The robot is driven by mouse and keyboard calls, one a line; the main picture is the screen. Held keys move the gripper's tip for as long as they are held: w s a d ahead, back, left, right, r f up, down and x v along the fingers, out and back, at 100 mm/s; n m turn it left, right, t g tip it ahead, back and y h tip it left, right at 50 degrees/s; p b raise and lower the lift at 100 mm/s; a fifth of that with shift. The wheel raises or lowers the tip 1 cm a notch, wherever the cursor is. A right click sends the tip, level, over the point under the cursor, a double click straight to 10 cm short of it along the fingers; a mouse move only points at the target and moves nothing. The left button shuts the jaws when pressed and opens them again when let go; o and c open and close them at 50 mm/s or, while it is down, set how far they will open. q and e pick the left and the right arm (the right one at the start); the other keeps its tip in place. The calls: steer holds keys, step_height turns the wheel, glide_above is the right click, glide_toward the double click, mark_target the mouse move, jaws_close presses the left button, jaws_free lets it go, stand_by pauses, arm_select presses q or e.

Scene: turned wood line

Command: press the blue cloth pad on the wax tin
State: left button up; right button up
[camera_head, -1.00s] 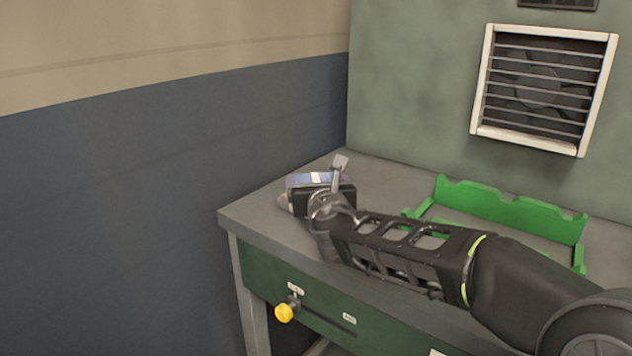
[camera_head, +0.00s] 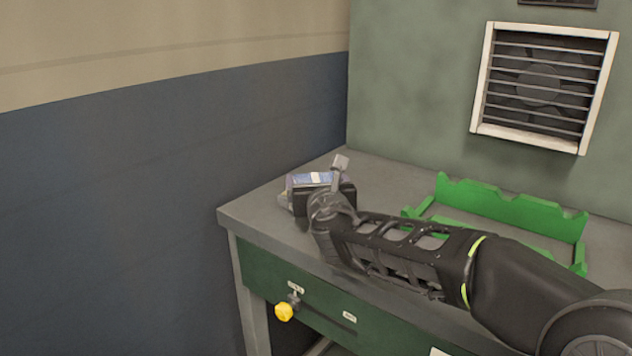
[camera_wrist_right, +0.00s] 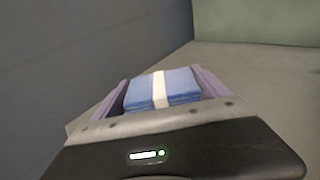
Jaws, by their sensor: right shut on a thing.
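The blue cloth pad (camera_wrist_right: 182,86), a folded block with a white band, sits between the two lavender fingers of my right gripper (camera_wrist_right: 160,85) in the right wrist view. The fingers are shut on its sides. In the head view the pad (camera_head: 302,179) shows just past the dark body of my right gripper (camera_head: 312,184), low over the left end of the bench. My left gripper is not in view.
The grey bench top (camera_head: 385,185) is clear between the gripper and a green notched rack (camera_head: 510,212) on the right. A blue and beige wall (camera_head: 150,190) stands close on the left. A yellow knob (camera_head: 284,312) sticks out from the bench front.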

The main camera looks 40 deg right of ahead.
mark_target(316, 179)
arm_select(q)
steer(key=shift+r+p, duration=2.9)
arm_select(e)
steer(key=shift+r, duration=3.5)
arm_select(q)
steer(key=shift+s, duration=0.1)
arm_select(e)
steer(key=shift+f, duration=0.1)
